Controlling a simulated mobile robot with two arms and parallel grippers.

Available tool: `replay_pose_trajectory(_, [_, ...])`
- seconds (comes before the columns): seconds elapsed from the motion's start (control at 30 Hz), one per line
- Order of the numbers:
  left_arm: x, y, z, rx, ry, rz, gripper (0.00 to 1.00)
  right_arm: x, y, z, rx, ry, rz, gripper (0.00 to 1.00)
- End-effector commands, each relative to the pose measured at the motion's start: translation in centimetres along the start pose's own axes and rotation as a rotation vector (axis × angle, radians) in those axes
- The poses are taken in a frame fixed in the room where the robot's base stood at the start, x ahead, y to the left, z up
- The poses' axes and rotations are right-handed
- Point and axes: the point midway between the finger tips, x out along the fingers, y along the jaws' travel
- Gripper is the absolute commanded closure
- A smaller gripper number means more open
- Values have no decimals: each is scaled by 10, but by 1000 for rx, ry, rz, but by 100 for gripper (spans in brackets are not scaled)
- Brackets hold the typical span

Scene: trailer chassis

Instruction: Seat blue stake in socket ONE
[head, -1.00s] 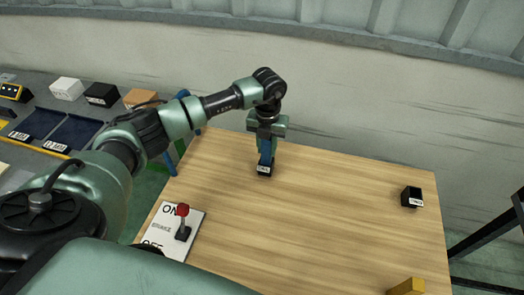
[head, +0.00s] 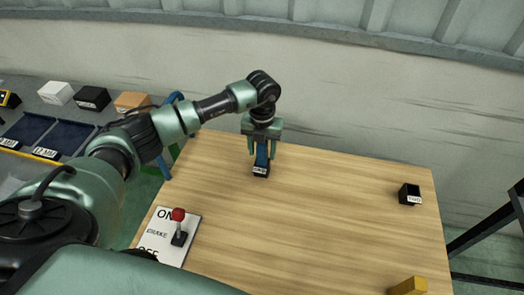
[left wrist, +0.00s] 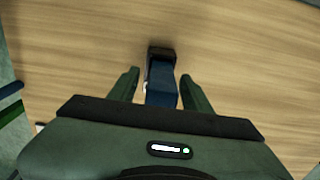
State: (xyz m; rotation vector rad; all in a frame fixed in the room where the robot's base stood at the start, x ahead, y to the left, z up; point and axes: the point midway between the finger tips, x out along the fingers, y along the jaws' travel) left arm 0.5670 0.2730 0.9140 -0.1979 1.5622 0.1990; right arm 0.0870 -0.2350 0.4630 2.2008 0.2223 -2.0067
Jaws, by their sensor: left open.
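The blue stake (head: 262,154) stands upright in a small black socket (head: 261,172) at the back left of the wooden table. The socket's label is too small to read surely. My left gripper (head: 263,151) is open around the stake, pointing down, with one finger on each side. In the left wrist view the blue stake (left wrist: 161,84) lies between the spread fingers, with gaps on both sides, and its lower end is in the black socket (left wrist: 161,54). A second black socket (head: 410,194), labelled TWO as far as I can tell, is empty at the right. My right gripper is not in view.
A brake panel (head: 160,250) with a red-knobbed lever (head: 179,226) lies at the table's front left. A yellow block (head: 408,286) is at the front right. Trays and boxes (head: 92,98) stand on a side bench at left. The table's middle is clear.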

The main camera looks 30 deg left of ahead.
Motion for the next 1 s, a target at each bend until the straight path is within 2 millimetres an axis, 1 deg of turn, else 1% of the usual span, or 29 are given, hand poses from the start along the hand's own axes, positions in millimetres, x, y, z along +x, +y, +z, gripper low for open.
replay_pose_trajectory(0.17, [-32, 0, 2, 1, -7, -2, 51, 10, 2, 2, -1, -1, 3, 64])
replay_pose_trajectory(0.3, [-64, 0, 2, 0, -8, -2, 51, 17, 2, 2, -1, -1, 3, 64])
replay_pose_trajectory(0.5, [-98, 0, 1, 0, -5, -1, 51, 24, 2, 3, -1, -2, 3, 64])
replay_pose_trajectory(0.6, [-108, 0, 1, -1, -4, -1, 51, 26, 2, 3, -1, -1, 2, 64])
replay_pose_trajectory(0.7, [-113, 0, 0, -1, -2, 0, 51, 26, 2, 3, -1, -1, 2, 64])
replay_pose_trajectory(1.0, [-115, 0, 0, -1, -1, 0, 51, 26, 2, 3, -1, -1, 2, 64])
